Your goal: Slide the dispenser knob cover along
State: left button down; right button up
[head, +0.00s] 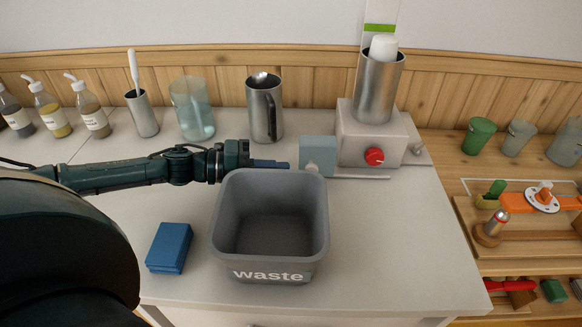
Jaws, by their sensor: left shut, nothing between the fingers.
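The dispenser (355,143) is a pale box with a metal cylinder (377,90) on top, at the back right of the counter. Its red knob (374,156) is on the front and in plain sight. The knob cover (318,152), a blue-grey block, is at the left of the dispenser, to the left of the knob. A thin rail (362,177) runs along the front below the knob. My left gripper (287,165) is shut and empty, pointing right at the cover's left side. I cannot tell whether it touches the cover. My right gripper is out of view.
A grey waste bin (268,260) stands just in front of my left gripper. Blue cloths (170,248) lie left of it. Behind are a metal jug (264,108), a glass of water (192,110) and several bottles (50,108). The counter's front right is clear.

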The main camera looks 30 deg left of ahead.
aim_at(313, 169)
pick_arm(q)
jog(key=shift+x, duration=1.2)
jog(key=shift+w+d+f, duration=0.1)
jog(key=shift+w+d, duration=0.15)
jog(key=shift+d, duration=0.15)
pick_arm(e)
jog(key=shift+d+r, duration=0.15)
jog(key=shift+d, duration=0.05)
pick_arm(q)
jog(key=x, duration=0.1)
jog(key=p+x, duration=0.1)
jog(key=x, duration=0.2)
jog(key=shift+s+d+r+p, duration=0.15)
jog(key=shift+d+r+p, duration=0.15)
jog(key=shift+d+p, duration=0.1)
jog(key=shift+d, duration=0.1)
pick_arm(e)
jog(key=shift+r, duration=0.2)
